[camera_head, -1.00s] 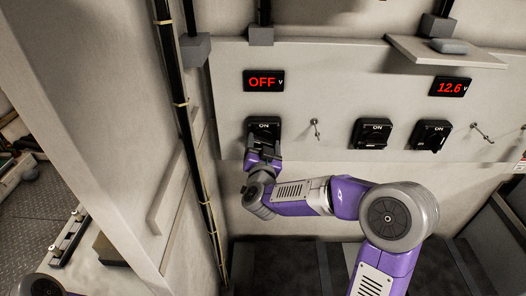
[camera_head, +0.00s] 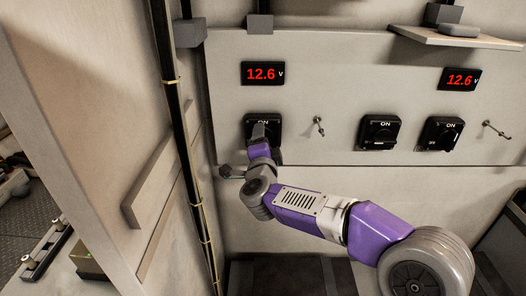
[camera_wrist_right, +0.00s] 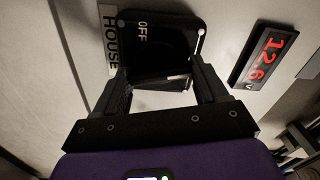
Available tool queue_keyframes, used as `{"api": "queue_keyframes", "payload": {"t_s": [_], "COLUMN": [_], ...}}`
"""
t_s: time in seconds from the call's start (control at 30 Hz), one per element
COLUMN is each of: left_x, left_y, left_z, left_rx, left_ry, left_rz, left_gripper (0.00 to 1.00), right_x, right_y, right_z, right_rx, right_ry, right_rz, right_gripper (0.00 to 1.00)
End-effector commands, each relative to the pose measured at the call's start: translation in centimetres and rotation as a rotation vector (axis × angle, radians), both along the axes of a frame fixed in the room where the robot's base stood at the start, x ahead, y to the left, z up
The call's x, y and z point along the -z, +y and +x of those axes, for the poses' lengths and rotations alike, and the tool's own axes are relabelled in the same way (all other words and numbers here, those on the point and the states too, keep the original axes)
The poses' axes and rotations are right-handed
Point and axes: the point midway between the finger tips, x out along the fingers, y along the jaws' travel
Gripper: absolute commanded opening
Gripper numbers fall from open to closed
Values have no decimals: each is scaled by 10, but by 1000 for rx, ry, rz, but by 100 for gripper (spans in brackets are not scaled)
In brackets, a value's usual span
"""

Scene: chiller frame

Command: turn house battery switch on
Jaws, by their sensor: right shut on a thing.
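The house battery switch (camera_head: 250,121) is a black rotary switch at the left of the wall panel, and my right gripper covers much of it. In the right wrist view its black plate (camera_wrist_right: 184,27) carries the word OFF, beside a HOUSE label (camera_wrist_right: 110,42). My right gripper (camera_head: 263,132) is at the switch, its two black fingers on either side of the knob (camera_wrist_right: 160,74), shut on it. The red display (camera_head: 263,73) above the switch reads 12.6 V. My left gripper is not in view.
Two more black rotary switches, one in the middle (camera_head: 380,131) and one at the right (camera_head: 439,134), sit on the same panel. A second display (camera_head: 461,79) reads 12.6 V below a shelf (camera_head: 455,36). A black vertical conduit (camera_head: 178,110) runs at the left.

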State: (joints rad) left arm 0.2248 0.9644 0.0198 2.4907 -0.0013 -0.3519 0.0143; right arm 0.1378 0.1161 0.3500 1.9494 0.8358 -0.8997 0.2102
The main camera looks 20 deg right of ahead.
Motion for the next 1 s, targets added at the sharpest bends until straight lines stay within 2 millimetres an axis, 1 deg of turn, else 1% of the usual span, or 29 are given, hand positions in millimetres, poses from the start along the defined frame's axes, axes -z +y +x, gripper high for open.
{"api": "queue_keyframes", "payload": {"t_s": [0.03, 0.1, 0.4, 0.63, 1.0], "left_x": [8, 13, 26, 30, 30], "left_y": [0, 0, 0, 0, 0], "left_z": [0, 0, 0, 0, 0], "left_rx": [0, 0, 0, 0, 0], "left_ry": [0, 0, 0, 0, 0], "left_rz": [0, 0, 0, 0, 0], "left_gripper": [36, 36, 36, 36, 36], "right_x": [3, 3, 2, 1, 0], "right_y": [1, 1, 0, 0, 0], "right_z": [0, 0, 0, 0, 0], "right_rx": [-2, -2, -1, -2, -1], "right_ry": [-18, -41, -105, -127, -130], "right_rz": [34, 80, 219, 263, 272], "right_gripper": [42, 42, 42, 42, 42]}}
